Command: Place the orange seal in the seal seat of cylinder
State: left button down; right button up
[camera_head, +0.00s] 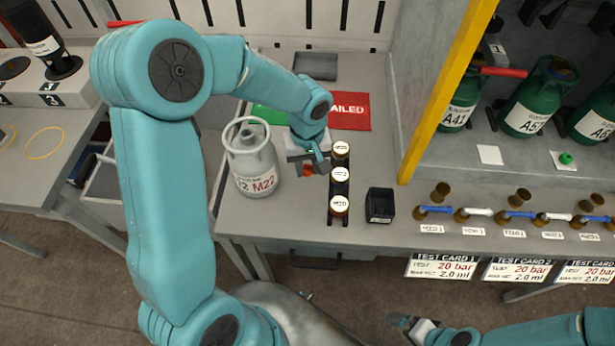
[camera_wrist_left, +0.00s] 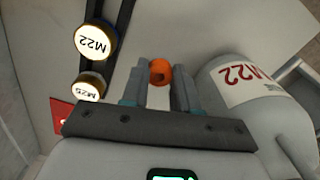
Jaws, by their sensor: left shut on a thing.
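My left gripper (camera_head: 308,168) is shut on the orange seal (camera_head: 309,171), above the bench between the cylinder and a row of labelled jars. In the left wrist view the seal (camera_wrist_left: 160,71) sits between the tips of my left gripper (camera_wrist_left: 161,75). The light grey cylinder (camera_head: 252,168), marked M22, stands upright left of the gripper. It also shows at the right of the left wrist view (camera_wrist_left: 270,115), apart from the seal. Its seal seat cannot be made out. My right gripper (camera_head: 408,325) is low in the head view, away from the cylinder; its jaw state is unclear.
Brown jars with white lids (camera_head: 340,174) stand in a dark rack just right of my left gripper. A small black box (camera_head: 380,204) is beside them. Behind are a red FAILED mat (camera_head: 350,112) and a grey tray (camera_head: 316,65). A yellow post (camera_head: 445,95) rises at right.

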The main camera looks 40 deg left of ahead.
aim_at(307, 185)
pick_arm(q)
notch_tip(307, 185, down, 5)
jog(key=shift+r, duration=0.2)
jog(key=shift+f, duration=0.45)
jog(key=shift+r, duration=0.1)
jog(key=shift+f+b, duration=0.25)
jog(key=shift+b, duration=0.15)
jog(key=c, duration=0.8)
grip_release()
jog(key=shift+r, duration=0.15)
jog(key=shift+c, duration=0.2)
